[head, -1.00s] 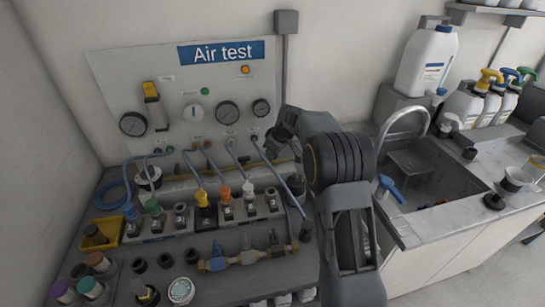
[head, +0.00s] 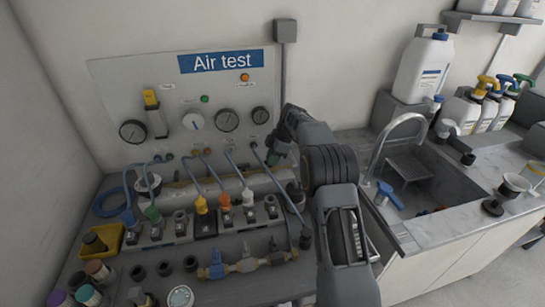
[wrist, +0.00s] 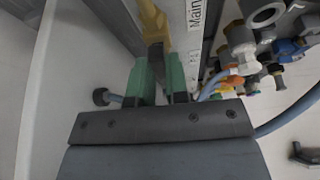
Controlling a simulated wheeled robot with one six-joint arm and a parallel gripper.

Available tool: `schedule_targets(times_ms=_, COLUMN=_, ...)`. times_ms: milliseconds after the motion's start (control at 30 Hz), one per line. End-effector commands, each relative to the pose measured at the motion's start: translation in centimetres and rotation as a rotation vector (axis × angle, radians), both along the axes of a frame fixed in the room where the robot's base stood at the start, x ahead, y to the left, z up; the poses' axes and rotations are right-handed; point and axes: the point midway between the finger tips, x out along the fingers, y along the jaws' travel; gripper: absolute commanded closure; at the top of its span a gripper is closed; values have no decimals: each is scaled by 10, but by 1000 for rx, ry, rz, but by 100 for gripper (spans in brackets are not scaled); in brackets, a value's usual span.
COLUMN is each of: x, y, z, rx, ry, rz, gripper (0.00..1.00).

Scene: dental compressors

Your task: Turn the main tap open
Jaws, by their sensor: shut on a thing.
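My gripper (head: 271,160) is at the right end of the test bench, below the wall panel, and also shows in the wrist view (wrist: 157,65). Its green fingers are shut on a dark, narrow piece (wrist: 155,54), which seems to be the main tap's handle. A yellow brass-coloured part (wrist: 152,20) is just beyond the fingertips. Beside it is a white label strip (wrist: 196,25) reading "Main". In the head view my gripper and arm hide the tap, so I cannot tell how far it is turned.
The "Air test" panel (head: 105,90) with gauges stands behind the bench. Blue hoses (head: 205,168) and coloured connectors (head: 201,205) lie left of my gripper. A brass manifold (head: 247,265) is in front. A sink (head: 435,190) is to the right.

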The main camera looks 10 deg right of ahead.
Motion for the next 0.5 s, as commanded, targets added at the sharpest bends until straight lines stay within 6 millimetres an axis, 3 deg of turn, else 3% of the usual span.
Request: schedule_targets(times_ms=500, x=1, y=0, z=0, rx=-2, ry=0, rz=87, gripper=100)
